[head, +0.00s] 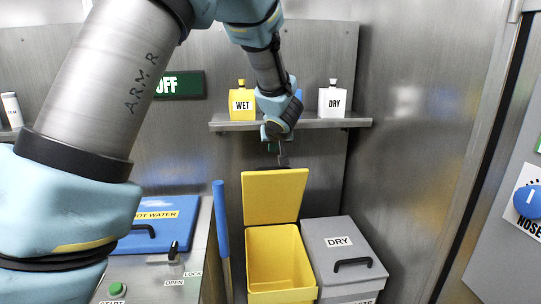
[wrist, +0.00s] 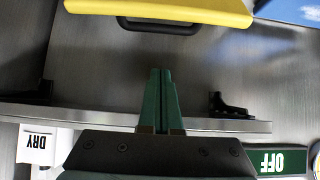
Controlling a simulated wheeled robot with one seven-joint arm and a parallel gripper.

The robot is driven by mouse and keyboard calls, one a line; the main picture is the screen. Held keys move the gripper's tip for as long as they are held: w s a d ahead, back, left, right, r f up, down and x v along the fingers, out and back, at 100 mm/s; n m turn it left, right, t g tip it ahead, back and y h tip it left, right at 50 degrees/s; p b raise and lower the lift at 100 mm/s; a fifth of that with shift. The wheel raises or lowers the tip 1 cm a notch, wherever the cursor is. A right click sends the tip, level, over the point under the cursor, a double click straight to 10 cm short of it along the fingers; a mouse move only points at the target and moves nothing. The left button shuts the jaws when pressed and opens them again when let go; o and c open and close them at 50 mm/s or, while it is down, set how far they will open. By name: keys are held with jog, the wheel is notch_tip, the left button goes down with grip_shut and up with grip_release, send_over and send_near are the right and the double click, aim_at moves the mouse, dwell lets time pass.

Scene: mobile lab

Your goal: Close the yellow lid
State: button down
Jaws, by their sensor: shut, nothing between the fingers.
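The yellow lid (head: 274,196) stands open, raised at the back of the yellow bin (head: 280,262), whose empty inside shows. In the wrist view the lid's edge (wrist: 165,9) lies along the top, with a black handle (wrist: 158,25) on its far face. My gripper (head: 281,158) is just above the lid's upper edge in the head view. Its green fingers (wrist: 160,72) are shut and empty, pointing at the handle with a gap between. The wrist view is upside down. The lid's hinge is not clearly seen.
A metal shelf (head: 225,125) with WET (head: 242,104) and DRY (head: 331,100) bottles is close to my gripper. A grey DRY bin (head: 345,252) is right of the yellow bin. A blue handle (head: 221,235) and a blue hot-water lid (head: 165,221) are at the left.

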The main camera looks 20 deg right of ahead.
jog(key=b+x, duration=0.1)
jog(key=x, duration=0.9)
jog(key=shift+s+a+f+b, duration=0.15)
jog(key=shift+s+a+b, duration=0.1)
jog(key=shift+s, duration=0.4)
jog(key=shift+s+a+f+b, duration=0.1)
jog(key=shift+s+a+b, duration=0.1)
jog(key=shift+s, duration=0.45)
jog(key=shift+s+a+f+b, duration=0.15)
jog(key=shift+s+b, duration=0.1)
jog(key=shift+s, duration=0.4)
jog(key=shift+s+f+b, duration=0.1)
jog(key=shift+f+b, duration=0.05)
jog(key=shift+b, duration=0.15)
